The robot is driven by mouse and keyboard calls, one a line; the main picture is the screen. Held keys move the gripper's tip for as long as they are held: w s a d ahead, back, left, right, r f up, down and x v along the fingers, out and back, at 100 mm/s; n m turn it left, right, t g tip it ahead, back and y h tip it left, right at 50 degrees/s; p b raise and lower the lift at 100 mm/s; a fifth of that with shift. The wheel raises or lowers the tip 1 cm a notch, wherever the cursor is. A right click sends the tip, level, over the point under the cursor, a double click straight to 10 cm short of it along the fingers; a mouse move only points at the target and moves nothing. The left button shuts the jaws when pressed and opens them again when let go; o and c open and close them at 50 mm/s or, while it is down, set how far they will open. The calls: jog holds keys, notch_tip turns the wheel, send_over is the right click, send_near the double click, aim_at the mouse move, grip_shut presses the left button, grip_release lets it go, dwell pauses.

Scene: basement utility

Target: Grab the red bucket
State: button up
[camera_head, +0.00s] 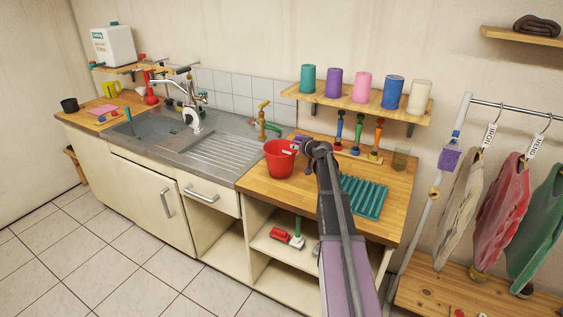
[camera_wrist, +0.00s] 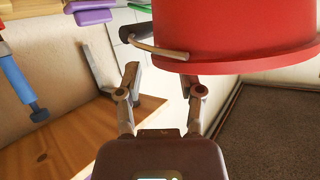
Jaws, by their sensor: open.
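The red bucket (camera_head: 280,160) stands upright on the wooden counter, just right of the steel drainboard. In the wrist view the bucket (camera_wrist: 240,35) fills the upper right. A bar that looks like part of its handle (camera_wrist: 158,50) lies across the front of the fingers. My gripper (camera_head: 300,145) is at the bucket's right side, near its rim. In the wrist view my gripper (camera_wrist: 162,76) is open, with nothing held between its fingers. Whether a fingertip touches the bucket is unclear.
A teal ridged rack (camera_head: 364,196) lies on the counter right of my arm. Several screwdriver-like tools (camera_head: 357,133) stand behind it, under a shelf (camera_head: 345,101) of coloured cups. A green and yellow tap-like item (camera_head: 263,120) stands behind the bucket. The sink (camera_head: 150,128) is left.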

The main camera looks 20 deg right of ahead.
jog(key=shift+b+x, duration=0.5)
jog(key=shift+x, duration=1.35)
jog(key=shift+r, duration=0.1)
grip_shut()
